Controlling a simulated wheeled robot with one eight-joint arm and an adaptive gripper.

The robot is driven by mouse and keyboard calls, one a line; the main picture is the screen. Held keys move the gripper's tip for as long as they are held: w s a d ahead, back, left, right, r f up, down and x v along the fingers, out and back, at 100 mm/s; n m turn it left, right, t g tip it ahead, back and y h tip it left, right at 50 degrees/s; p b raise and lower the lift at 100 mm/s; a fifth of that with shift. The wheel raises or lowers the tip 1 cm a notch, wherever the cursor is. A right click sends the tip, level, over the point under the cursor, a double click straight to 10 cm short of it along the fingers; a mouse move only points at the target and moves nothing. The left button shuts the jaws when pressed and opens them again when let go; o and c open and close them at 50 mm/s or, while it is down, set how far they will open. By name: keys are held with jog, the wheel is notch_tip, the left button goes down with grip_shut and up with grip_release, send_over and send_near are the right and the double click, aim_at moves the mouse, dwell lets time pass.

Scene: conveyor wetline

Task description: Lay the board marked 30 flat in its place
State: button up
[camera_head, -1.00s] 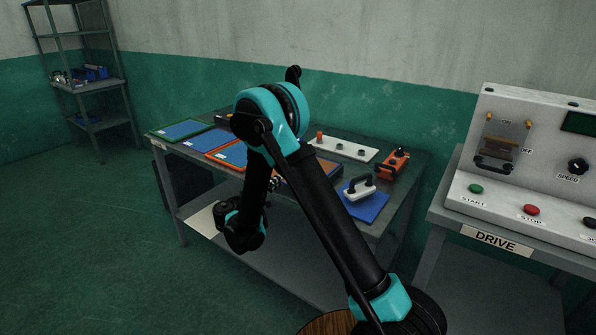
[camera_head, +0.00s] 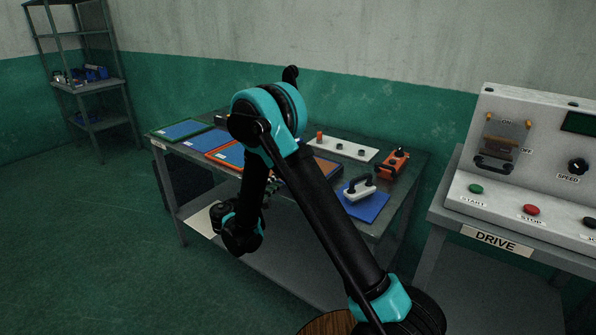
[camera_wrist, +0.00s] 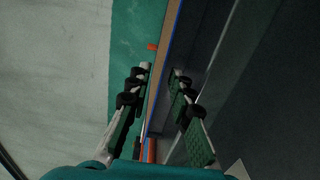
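The brown board with a blue edge (camera_head: 327,168) lies on the table, partly behind my arm; it shows nearly edge-on as a thin strip in the wrist view (camera_wrist: 175,45). To its left are an orange-framed blue panel (camera_head: 228,155) and a green-framed blue panel (camera_head: 182,130). I cannot read a 30 on any board. My gripper (camera_wrist: 161,72) is open, its fingers apart on either side of the strip's line; I cannot tell whether they touch it. In the head view it is mostly hidden behind my arm.
A blue plate with a white-handled block (camera_head: 360,189) and an orange device (camera_head: 393,163) are at the table's right. A white strip with pegs (camera_head: 343,149) lies at the back. The drive console (camera_head: 520,215) stands right. Floor at left is clear.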

jog(key=shift+v, duration=2.2)
jog(key=o, duration=0.6)
jog(key=shift+c, duration=0.2)
jog(key=shift+s, duration=0.1)
jog(key=v, duration=1.1)
jog(key=shift+s+a, duration=0.3)
